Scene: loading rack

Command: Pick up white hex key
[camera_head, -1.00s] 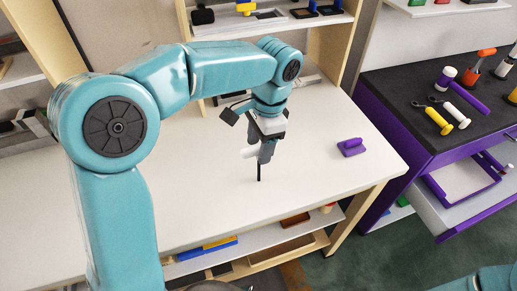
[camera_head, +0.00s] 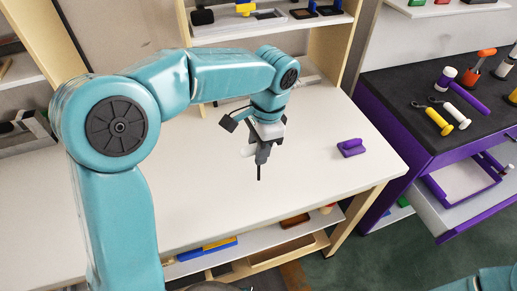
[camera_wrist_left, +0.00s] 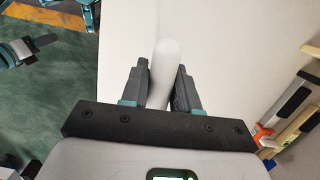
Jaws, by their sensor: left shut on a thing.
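The white hex key has a white handle (camera_head: 248,151) and a thin dark shaft (camera_head: 259,172) pointing down over the white table. My left gripper (camera_head: 263,154) is shut on its handle, above the table in the head view. In the left wrist view the white handle (camera_wrist_left: 164,65) sits between the two dark fingers of my left gripper (camera_wrist_left: 162,88). The fingers hide part of the key. I cannot tell if the shaft's tip touches the table.
A purple object (camera_head: 351,147) lies on the white table (camera_head: 210,205) to the right of the gripper. A shelf rack (camera_head: 330,35) stands behind. A dark-topped purple bench (camera_head: 410,85) with several tools is at the right. The table's front is clear.

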